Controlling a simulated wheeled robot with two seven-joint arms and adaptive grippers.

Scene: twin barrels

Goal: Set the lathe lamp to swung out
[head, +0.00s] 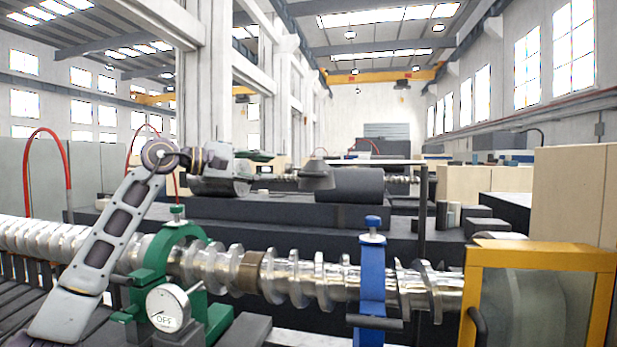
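That arm meets a dark upright post (422,205) standing behind the blue steady. The shade hangs in front of a large dark cylinder. My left arm rises from the lower left and bends to the right. My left gripper (264,157) is left of the shade, with a small gap between them in the picture. Its fingers are small and partly hidden by my wrist, so their opening is unclear. My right gripper is not in view.
A dial reading OFF (167,308) is on the green one. A yellow-framed guard (540,252) stands at right. Pale boxes (575,190) stand behind it.

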